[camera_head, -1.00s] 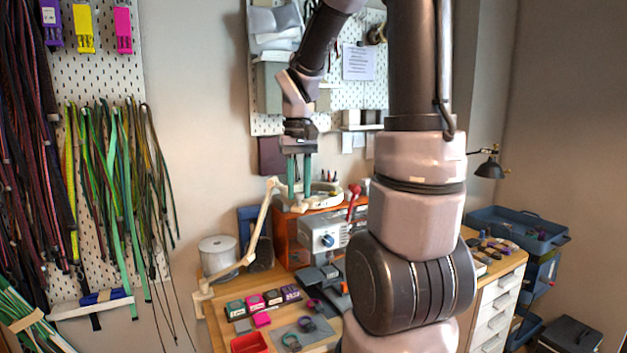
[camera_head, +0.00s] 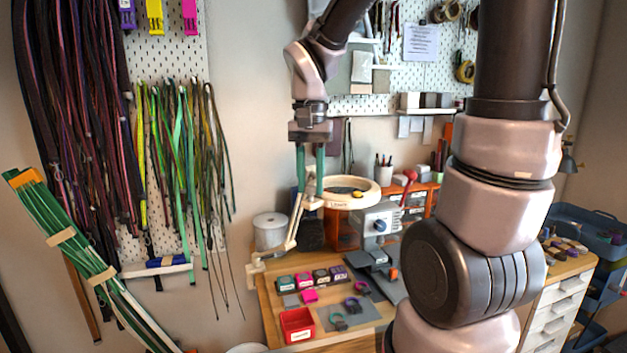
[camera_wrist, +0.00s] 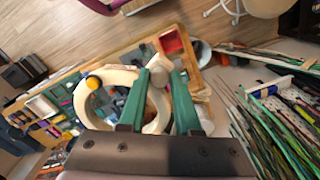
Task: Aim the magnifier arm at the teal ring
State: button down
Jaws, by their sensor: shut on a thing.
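The magnifier arm is cream, with a round ring head (camera_head: 350,192) that carries a yellow knob and a jointed arm (camera_head: 292,238) clamped at the table's left edge. My gripper (camera_head: 310,198), with green fingers, points down at the left side of the head and is shut on the magnifier arm. In the wrist view my gripper (camera_wrist: 168,82) has a pale part of the magnifier between its fingertips, with the open ring head (camera_wrist: 92,104) beside it. The teal ring (camera_head: 338,324) lies on a grey mat on the table, below the head and nearer the front.
Cords hang on the left wall.

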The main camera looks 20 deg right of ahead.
jog(key=c, duration=0.6)
grip_release()
notch_tip(320, 180, up, 11)
jog(key=shift+f, duration=0.1)
jog(key=s+d+n+t+y, duration=0.1)
jog(key=s+d+t+y, duration=0.1)
jog(key=s+d+t, duration=0.3)
jog(key=d+t, duration=0.2)
jog(key=d, duration=0.1)
jog(key=shift+s+r, duration=0.35)
